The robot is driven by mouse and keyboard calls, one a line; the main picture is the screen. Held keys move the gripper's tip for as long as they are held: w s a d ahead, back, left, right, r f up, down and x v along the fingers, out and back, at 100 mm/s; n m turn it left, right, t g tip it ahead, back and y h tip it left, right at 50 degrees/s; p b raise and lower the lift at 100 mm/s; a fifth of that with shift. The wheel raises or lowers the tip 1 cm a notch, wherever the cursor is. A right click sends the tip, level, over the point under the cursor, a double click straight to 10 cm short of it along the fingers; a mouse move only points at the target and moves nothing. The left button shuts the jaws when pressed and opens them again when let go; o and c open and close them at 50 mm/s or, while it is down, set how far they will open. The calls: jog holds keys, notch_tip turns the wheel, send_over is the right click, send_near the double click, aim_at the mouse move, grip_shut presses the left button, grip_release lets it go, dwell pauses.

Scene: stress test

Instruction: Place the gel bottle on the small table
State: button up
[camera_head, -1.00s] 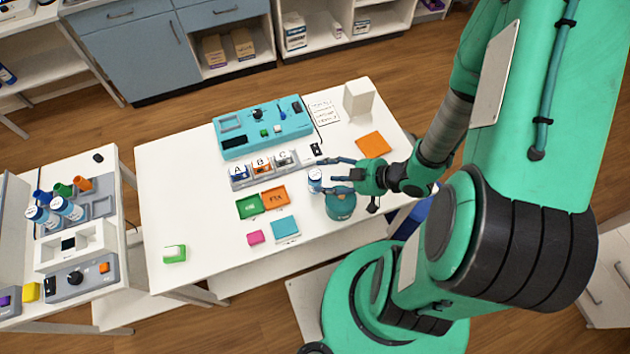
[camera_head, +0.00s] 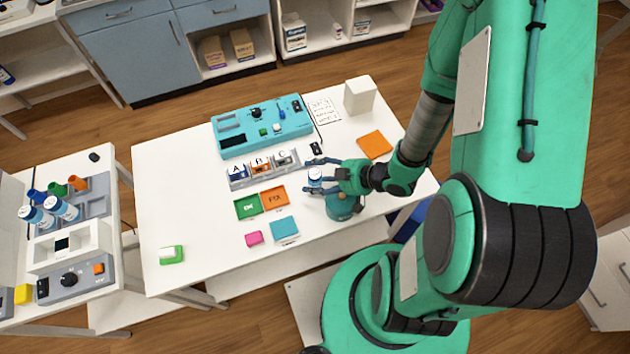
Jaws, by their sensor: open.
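A smaller white table (camera_head: 118,218) stands at the left edge.
A teal round object (camera_head: 344,208) sits just below my gripper. A grey rack with bins A, B, C (camera_head: 262,170) and a teal control box (camera_head: 262,125) lie beyond. Green and orange trays (camera_head: 247,207) are left of the bottle. The main table's left part is mostly clear.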

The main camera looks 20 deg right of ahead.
dwell(0.4)
jog(key=c, duration=1.2)
notch_tip(320, 180, up, 10)
jog(key=p, duration=0.4)
jog(key=shift+w+d+m+t+h, duration=0.5)
jog(key=shift+w+m+h, duration=0.9)
jog(key=shift+w, duration=3.4)
jog(key=shift+w+d+m+t+h, duration=0.5)
jog(key=shift+w+m+h, duration=0.85)
jog(key=shift+w, duration=3.5)
jog(key=shift+w+d+m+t+h, duration=0.5)
jog(key=shift+w+m+h, duration=0.85)
jog(key=shift+w, duration=3.45)
